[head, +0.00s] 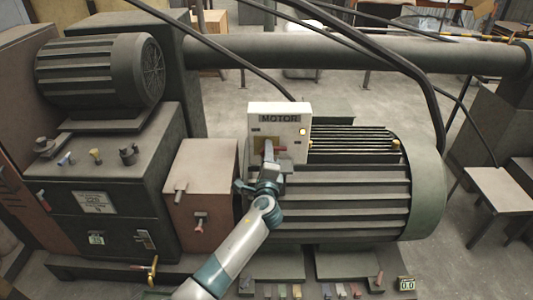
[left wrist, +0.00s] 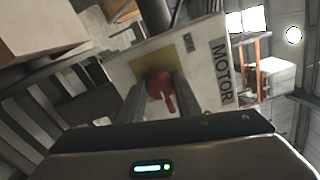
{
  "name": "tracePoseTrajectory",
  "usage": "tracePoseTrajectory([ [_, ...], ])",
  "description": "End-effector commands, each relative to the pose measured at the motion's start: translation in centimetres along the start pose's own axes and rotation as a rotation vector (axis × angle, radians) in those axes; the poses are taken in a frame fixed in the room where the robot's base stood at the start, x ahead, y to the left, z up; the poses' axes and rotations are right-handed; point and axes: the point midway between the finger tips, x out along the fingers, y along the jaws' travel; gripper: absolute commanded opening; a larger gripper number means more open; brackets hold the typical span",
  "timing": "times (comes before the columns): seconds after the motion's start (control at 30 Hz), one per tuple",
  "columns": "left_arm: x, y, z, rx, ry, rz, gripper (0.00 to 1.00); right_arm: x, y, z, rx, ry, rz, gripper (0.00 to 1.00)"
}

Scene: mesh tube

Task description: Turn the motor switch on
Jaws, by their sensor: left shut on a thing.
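The white switch box (head: 292,116), labelled MOTOR, is mounted on the large ribbed motor. It also shows tilted in the left wrist view (left wrist: 200,75). A small amber lamp (head: 302,132) on its right side looks bright. The box has a yellow plate with a red rotary switch (left wrist: 158,84) on it; a red pointer sticks out from the knob. My left gripper (head: 268,149) is at the box's lower front. In the left wrist view its two fingers (left wrist: 160,98) are on either side of the red switch, shut on it. The fingers hide part of the switch. My right gripper is out of view.
The ribbed motor (head: 345,200) stands right of and below the box. A brown box (head: 205,165) with small handles and a dark cabinet with levers (head: 105,205) stand to the left. Black cables (head: 425,75) and a thick pipe (head: 350,52) run behind. A small table (head: 500,188) is far right.

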Motion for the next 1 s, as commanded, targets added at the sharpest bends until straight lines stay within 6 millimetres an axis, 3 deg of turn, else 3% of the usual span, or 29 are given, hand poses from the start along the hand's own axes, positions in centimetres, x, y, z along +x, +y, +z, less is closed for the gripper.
tracePoseTrajectory([
  [0.27,0.0,0.1,0.0,0.004,0.001,0.001,0.08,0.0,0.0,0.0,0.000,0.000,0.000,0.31],
  [0.3,0.0,0.1,0.0,0.004,0.001,0.001,0.35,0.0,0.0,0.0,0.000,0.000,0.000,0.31],
  [0.37,0.0,0.1,0.0,0.003,0.001,0.001,0.49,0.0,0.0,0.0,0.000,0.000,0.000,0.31],
  [0.77,-0.2,0.1,0.0,0.001,0.000,0.000,0.49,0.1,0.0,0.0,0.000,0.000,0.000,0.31],
  [1.0,-1.6,0.2,-0.1,-0.001,0.001,0.000,0.49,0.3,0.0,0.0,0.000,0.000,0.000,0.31],
])
